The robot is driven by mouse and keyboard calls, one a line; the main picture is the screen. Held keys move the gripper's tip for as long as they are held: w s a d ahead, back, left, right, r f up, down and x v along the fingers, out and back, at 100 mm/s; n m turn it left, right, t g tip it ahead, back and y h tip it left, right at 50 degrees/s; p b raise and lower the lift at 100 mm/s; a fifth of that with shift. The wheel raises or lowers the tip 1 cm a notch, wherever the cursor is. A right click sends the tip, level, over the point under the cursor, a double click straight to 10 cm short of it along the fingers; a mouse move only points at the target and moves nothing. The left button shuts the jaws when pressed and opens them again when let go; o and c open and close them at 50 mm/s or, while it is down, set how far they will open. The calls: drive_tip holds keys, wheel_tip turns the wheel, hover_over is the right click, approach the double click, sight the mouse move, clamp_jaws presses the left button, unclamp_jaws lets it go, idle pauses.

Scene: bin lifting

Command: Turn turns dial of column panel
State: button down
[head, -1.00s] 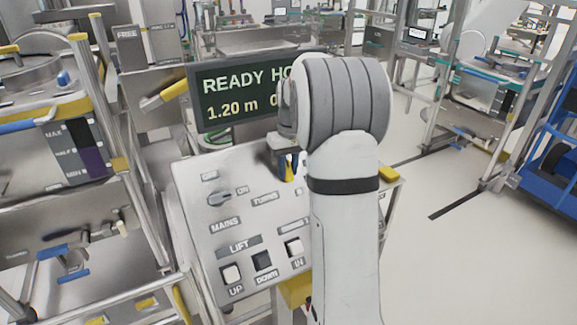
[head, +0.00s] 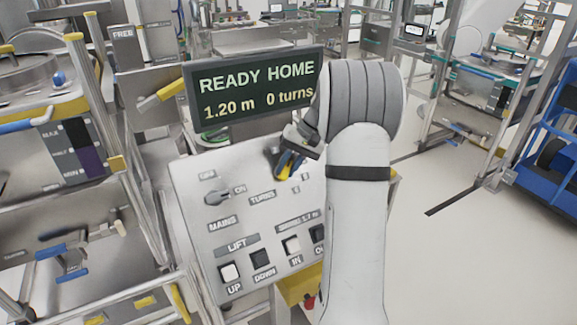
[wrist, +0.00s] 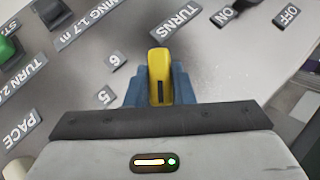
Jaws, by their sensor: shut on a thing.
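The column panel (head: 215,240) is a sloped grey console with labelled controls. The turns dial (wrist: 159,62) is a yellow knob with a dark line on it, between the blue fingers of my gripper (wrist: 150,88) in the wrist view. The fingers are shut on it. In the head view my gripper (head: 288,166) is at the upper part of the panel, above the TURNS label (head: 262,197), and partly covers the dial. Number tags 5 and 6 show beside the dial in the wrist view. The display (head: 256,88) reads READY HOME, 1.20 m, 0 turns.
The panel also has a MAINS switch (head: 217,198) and UP, DOWN and IN buttons (head: 291,245). My arm covers the panel's right side. Metal frames with rails (head: 95,120) stand close on the left. Open floor (head: 480,260) lies to the right.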

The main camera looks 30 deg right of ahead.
idle(0.4)
drive_tip(key=c, duration=1.2)
unclamp_jaws()
drive_tip(key=shift+c, duration=0.2)
drive_tip(key=b+v, duration=0.1)
drive_tip(key=v, duration=0.6)
drive_tip(key=shift+d+r, duration=0.25)
drive_tip(key=shift+r, duration=0.1)
drive_tip(key=shift+s+a, duration=0.1)
drive_tip(key=s+a+r+n+h, duration=0.1)
drive_tip(key=s+a+r+h, duration=0.1)
drive_tip(key=s+a, duration=0.55)
drive_tip(key=s+a+f+n+t+h, duration=0.1)
drive_tip(key=s+a+f+n+h, duration=0.1)
drive_tip(key=s+a, duration=0.4)
drive_tip(key=s+a+f+n+t+h, duration=0.1)
drive_tip(key=s+a+f, duration=0.2)
drive_tip(key=s+a, duration=0.4)
drive_tip(key=s, duration=0.5)
drive_tip(key=shift+s+f+n+h, duration=0.2)
drive_tip(key=shift+s+n+h, duration=0.1)
drive_tip(key=shift+n+h, duration=0.1)
